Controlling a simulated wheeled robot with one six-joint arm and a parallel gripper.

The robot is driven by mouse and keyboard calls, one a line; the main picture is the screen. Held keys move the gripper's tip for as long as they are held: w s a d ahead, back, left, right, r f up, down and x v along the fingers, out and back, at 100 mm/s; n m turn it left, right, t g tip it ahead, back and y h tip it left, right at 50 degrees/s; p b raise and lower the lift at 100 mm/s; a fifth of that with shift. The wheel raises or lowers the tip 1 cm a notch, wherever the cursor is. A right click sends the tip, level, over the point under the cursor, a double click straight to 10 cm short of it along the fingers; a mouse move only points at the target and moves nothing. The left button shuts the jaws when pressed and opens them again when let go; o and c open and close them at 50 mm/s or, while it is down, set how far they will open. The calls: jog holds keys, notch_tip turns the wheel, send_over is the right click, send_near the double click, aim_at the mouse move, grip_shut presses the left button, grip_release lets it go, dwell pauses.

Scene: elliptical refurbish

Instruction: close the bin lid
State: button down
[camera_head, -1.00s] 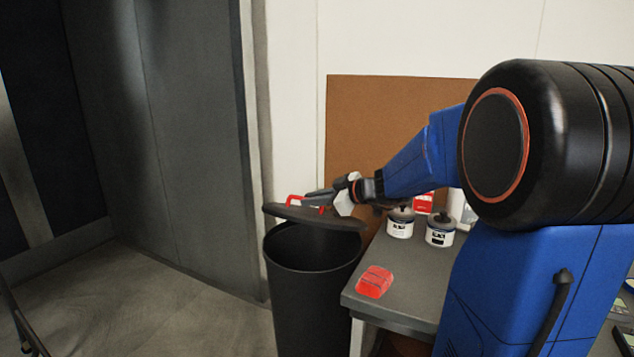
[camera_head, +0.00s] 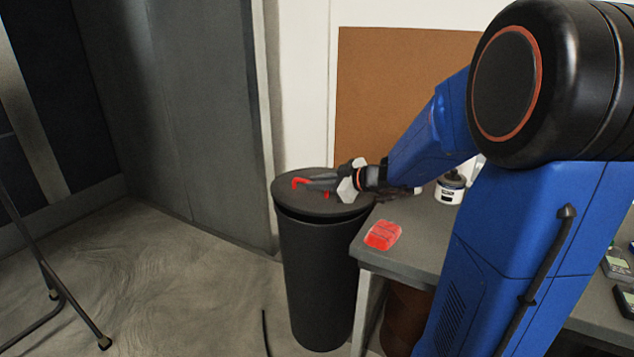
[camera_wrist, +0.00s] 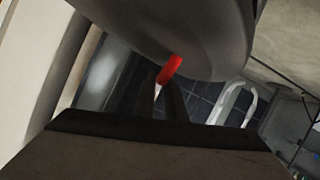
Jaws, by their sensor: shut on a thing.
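The dark grey bin (camera_head: 318,275) stands on the floor at the left end of the workbench. Its round lid (camera_head: 318,207) now lies over the bin's mouth, with a thin dark gap showing under its near edge. The lid has a red handle (camera_head: 300,181) on top. My gripper (camera_head: 312,184) reaches in from the right and is shut on the red handle. In the wrist view the fingertips (camera_wrist: 170,85) meet the red handle (camera_wrist: 172,66), with the lid's grey surface (camera_wrist: 200,35) behind it.
The grey workbench (camera_head: 425,245) is right of the bin. A dark stand leg (camera_head: 75,310) is at the lower left.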

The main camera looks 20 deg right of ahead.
jog(key=c, duration=2.1)
grip_release()
jog(key=v, duration=1.7)
jog(key=shift+d, duration=0.2)
jog(key=shift+s+r, duration=0.1)
